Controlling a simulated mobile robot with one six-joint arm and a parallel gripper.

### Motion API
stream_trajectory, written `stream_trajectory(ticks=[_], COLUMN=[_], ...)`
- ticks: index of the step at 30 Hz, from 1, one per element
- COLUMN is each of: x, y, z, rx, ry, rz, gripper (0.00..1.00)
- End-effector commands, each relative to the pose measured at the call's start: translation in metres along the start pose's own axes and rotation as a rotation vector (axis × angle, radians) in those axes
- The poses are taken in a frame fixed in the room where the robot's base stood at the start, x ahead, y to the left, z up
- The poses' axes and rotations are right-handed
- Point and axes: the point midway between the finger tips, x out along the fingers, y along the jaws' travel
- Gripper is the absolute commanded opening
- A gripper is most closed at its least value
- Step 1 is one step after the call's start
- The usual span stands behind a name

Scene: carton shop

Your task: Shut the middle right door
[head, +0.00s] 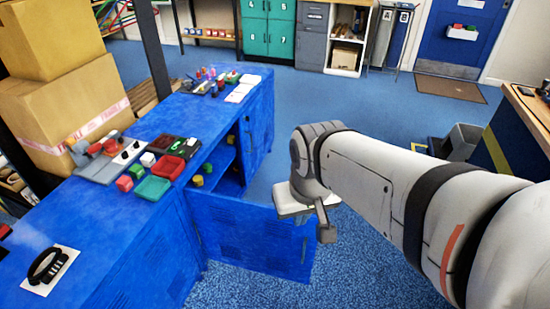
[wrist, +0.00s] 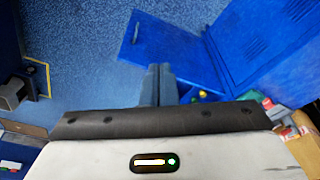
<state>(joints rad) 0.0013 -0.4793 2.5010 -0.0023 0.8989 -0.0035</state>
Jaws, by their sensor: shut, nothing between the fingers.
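The open door (head: 245,240) of the blue cabinet (head: 150,235) is swung outward, standing off the cabinet's right side. Its free edge with a slim handle (head: 304,250) points right. The compartment behind it is open, with small yellow and green blocks inside. My gripper (head: 325,234) is shut and empty above the door's free-edge side. In the wrist view my shut fingers (wrist: 158,70) show in front of the blue door panel (wrist: 175,50), whose handle (wrist: 135,33) is at upper left. I cannot tell whether fingers and door touch.
Cardboard boxes (head: 65,105) stand at left. A counter (head: 525,115) and a grey bin (head: 463,140) are at right. Blue floor (head: 330,100) is clear beyond the arm.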

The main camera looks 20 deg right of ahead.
Motion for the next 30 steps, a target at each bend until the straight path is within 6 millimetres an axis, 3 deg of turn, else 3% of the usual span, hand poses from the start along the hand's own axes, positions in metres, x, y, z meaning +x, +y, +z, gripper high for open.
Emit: stream_trajectory(ticks=[5,8,11,21,25,30], x=[0.002,0.017,0.049,0.203,0.244,0.271], y=[0.0,0.004,0.015,0.063,0.076,0.085], z=[0.0,-0.003,-0.012,-0.06,-0.073,-0.082], rx=[0.003,0.026,0.074,0.367,0.446,0.5], ry=[0.001,0.003,0.013,0.097,0.126,0.15], rz=[0.001,0.011,0.035,0.135,0.15,0.155], gripper=[0.0,0.0,0.0,0.0,0.0,0.0])
